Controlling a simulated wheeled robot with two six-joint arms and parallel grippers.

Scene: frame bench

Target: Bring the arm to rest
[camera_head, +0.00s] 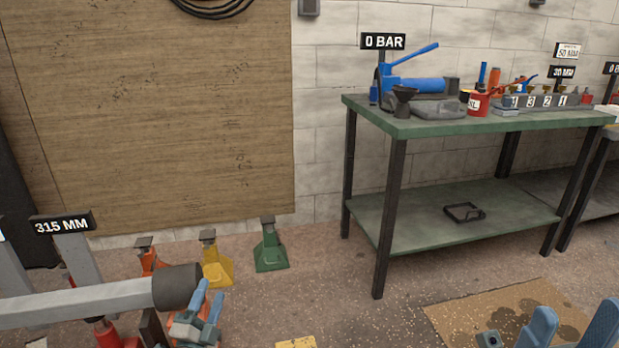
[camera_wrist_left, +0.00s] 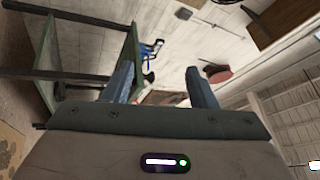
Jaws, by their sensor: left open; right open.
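My left gripper (camera_head: 208,305) is at the lower left of the head view, in front of the jack stands and above the floor. Its two blue fingers are apart and nothing shows between them. In the left wrist view its fingers (camera_wrist_left: 161,82) also stand apart and empty. The wrist picture is tilted, with the bench on its left and the wall ahead. My right gripper (camera_head: 573,325) is at the bottom right corner of the head view. Its blue fingers are spread, empty, and partly cut off by the frame edge.
A green workbench (camera_head: 474,127) holds a blue pump (camera_head: 415,84) and a red can (camera_head: 478,104). Orange, yellow (camera_head: 217,268) and green (camera_head: 270,250) stands are on the floor. A grey beam (camera_head: 75,305) crosses the lower left. A stained cardboard sheet (camera_head: 455,318) lies at right.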

